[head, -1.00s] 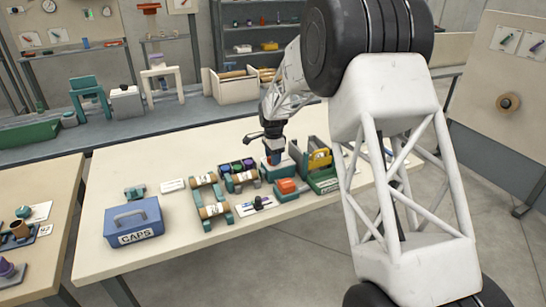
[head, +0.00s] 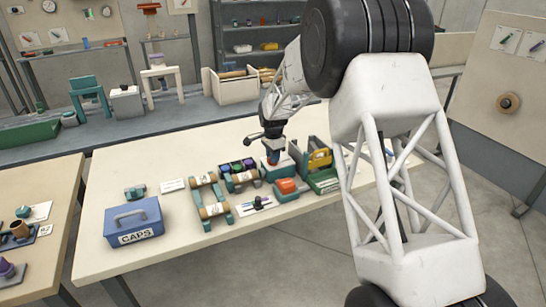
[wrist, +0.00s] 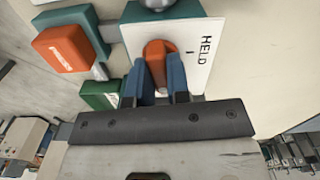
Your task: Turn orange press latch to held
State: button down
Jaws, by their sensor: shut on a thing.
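The orange press latch (wrist: 157,50) shows in the wrist view on a white plate (wrist: 196,72) with a teal edge. The plate carries the word HELD and a short dark mark to the right of the latch. My gripper (wrist: 161,72) has its two blue fingers on either side of the latch, shut on it. The latch's long side runs roughly up and down in that picture; which end is its pointer I cannot tell. In the head view, my gripper (head: 271,153) reaches down onto the teal and white press unit (head: 279,172), and hides most of the latch.
An orange block (wrist: 64,49) on a teal base sits beside the plate, joined by grey rods. In the head view, a green tote (head: 322,180) with a yellow item stands to the right, a winder frame (head: 211,204) to the left, and a blue CAPS box (head: 133,221) farther left.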

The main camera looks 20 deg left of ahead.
jog(key=n, duration=0.3)
jog(key=shift+n, duration=0.4)
jog(key=n, duration=0.4)
jog(key=shift+n, duration=0.3)
jog(key=n, duration=0.4)
jog(key=shift+n, duration=2.2)
jog(key=c, duration=1.1)
grip_release()
jog(key=shift+r, duration=0.1)
jog(key=shift+r, duration=3.85)
